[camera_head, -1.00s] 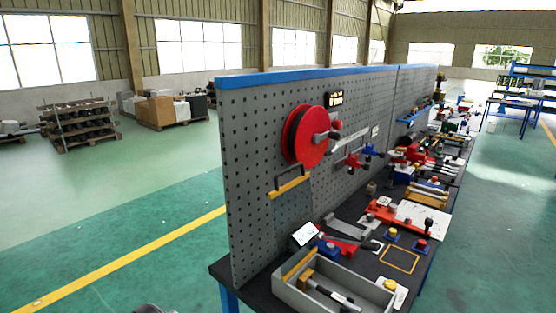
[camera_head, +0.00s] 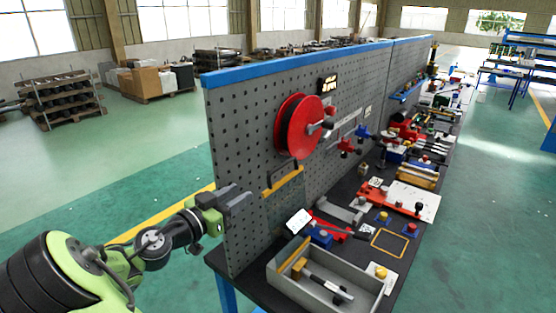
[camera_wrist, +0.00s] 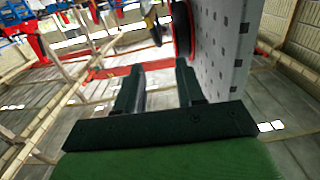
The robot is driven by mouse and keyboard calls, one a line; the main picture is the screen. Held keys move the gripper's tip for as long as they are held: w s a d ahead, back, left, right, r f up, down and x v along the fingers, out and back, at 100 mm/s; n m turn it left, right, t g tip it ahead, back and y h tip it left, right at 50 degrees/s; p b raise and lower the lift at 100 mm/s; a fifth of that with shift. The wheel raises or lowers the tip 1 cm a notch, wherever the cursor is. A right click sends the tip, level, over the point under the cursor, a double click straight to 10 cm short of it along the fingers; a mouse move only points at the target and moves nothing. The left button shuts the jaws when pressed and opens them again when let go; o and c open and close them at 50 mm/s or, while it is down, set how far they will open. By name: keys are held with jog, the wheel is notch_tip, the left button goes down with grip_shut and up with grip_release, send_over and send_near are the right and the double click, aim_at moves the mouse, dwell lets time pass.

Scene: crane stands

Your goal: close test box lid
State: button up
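A grey open-topped box (camera_head: 332,302) sits at the near end of the bench, with a yellow bar and a black-and-light tool inside. It looks like the test box. A yellow bar with a dark handle (camera_head: 283,181) stands behind it against the pegboard, above a smooth grey panel; I cannot tell whether this is the lid. My gripper (camera_head: 238,202) is at the pegboard's near left edge, left of the handle and above the bench, apart from the box. In the wrist view my gripper (camera_wrist: 160,82) has its fingers apart with nothing between them.
The tall grey pegboard (camera_head: 232,130) stands close to my gripper and carries a red reel (camera_head: 299,126). A small white-faced device (camera_head: 298,221), red and blue tools and a yellow square outline (camera_head: 390,243) lie on the bench.

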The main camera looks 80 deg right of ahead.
aim_at(279, 166)
jog(key=p+x, duration=0.1)
jog(key=x, duration=0.4)
jog(key=p+x, duration=0.1)
jog(key=x, duration=0.4)
jog(key=p+x, duration=0.1)
jog(key=x, duration=0.4)
jog(key=shift+s+r, duration=0.15)
jog(key=shift+r, duration=0.25)
jog(key=shift+s+d+f, duration=0.1)
jog(key=shift+s+d, duration=0.05)
jog(key=shift+d, duration=0.25)
grip_shut()
